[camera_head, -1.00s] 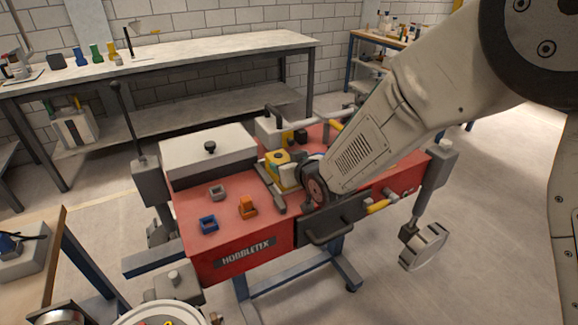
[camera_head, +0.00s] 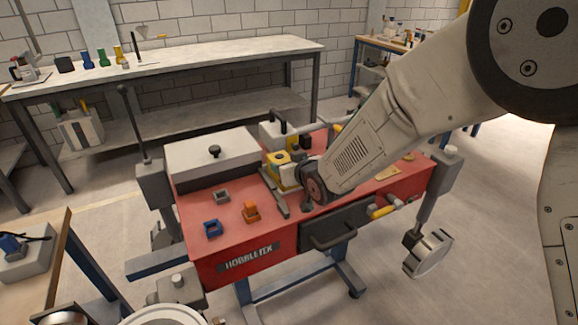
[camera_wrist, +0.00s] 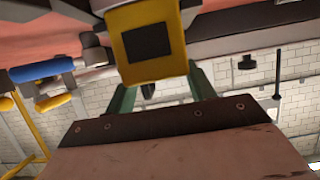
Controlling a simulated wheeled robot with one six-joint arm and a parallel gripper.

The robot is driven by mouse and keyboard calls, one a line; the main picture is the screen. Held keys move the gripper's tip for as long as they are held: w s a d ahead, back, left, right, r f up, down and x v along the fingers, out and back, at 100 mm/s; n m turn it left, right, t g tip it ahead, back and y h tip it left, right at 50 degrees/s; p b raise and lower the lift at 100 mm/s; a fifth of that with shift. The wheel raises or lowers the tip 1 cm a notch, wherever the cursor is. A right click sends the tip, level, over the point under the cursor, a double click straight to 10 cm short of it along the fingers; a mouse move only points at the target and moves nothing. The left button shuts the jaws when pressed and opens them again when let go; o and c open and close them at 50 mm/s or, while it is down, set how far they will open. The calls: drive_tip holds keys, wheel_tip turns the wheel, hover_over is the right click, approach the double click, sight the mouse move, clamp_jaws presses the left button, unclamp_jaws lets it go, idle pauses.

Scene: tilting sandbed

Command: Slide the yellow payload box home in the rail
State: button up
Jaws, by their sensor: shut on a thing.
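The yellow payload box (camera_head: 279,158) sits over the grey rail (camera_head: 274,194) on the red bed. In the wrist view, the yellow box (camera_wrist: 149,42) has a dark square on its face and stands between the green fingers. My gripper (camera_wrist: 158,78) is shut on it. In the head view my wrist comes in from the right and hides the fingers and part of the box. How far the box sits along the rail I cannot tell.
The red bed (camera_head: 235,230) carries a white-lidded case (camera_head: 215,160) at the left, an orange block (camera_head: 251,212), a blue socket (camera_head: 212,228) and a grey socket (camera_head: 221,196). A black-handled grey block (camera_head: 277,134) stands behind the rail.

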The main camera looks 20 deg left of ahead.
drive_tip(key=shift+w+a, duration=0.2)
drive_tip(key=shift+a, duration=0.1)
drive_tip(key=o, duration=1.8)
drive_tip(key=shift+r, duration=4.05)
drive_tip(key=shift+f, duration=0.1)
